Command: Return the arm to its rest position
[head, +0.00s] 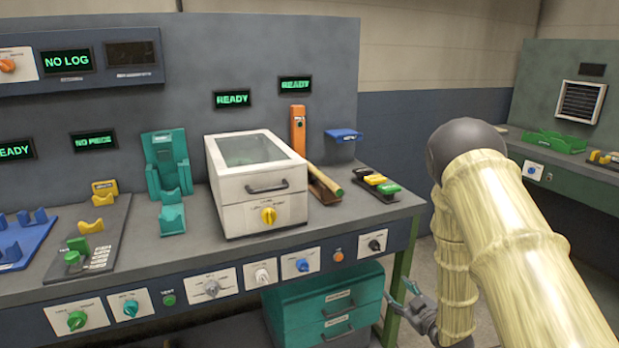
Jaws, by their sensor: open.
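My arm comes in from the lower right, bends at its dark elbow joint and hangs down beside the right end of the workbench (330,205). My gripper (400,298) is low, by the bench's right leg and the teal drawer unit (325,305). Part of the gripper is hidden behind my arm.
On the bench stand a white box with a window lid (262,190), a teal holder (166,165), a wooden rod (322,178) on a brown support, and a tray of coloured pieces (376,184). A second green bench (560,160) stands at right. Floor shows between the benches.

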